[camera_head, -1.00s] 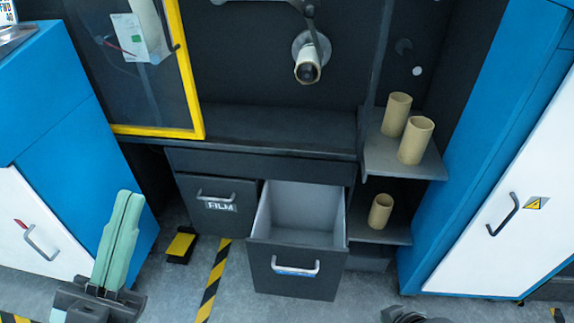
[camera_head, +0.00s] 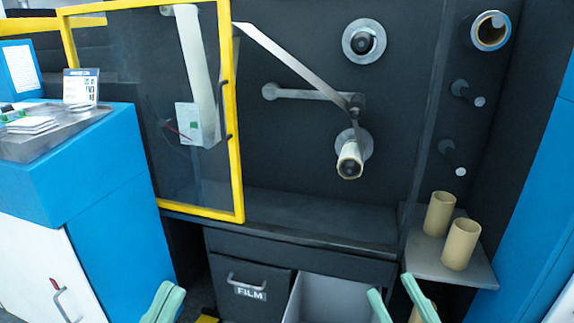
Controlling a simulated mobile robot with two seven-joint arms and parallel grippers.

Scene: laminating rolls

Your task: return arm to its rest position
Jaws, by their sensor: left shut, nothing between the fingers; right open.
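My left gripper (camera_head: 163,302) shows at the bottom edge, left of the drawers, its pale green fingers shut and empty. My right gripper (camera_head: 404,300) is at the bottom edge, right of centre. Its two pale green fingers are apart with nothing seen between them, and they overlap the view of the open drawer's right side and the area below the shelf. Most of both arms is out of view, so I cannot tell their full pose.
An open drawer (camera_head: 327,300) sticks out beside a closed FILM drawer (camera_head: 248,286). Two cardboard cores (camera_head: 461,244) stand on a side shelf (camera_head: 482,268). A yellow-framed door (camera_head: 237,150) is at left. A roll on a spindle (camera_head: 349,163) and a blue cabinet (camera_head: 110,200) also show.

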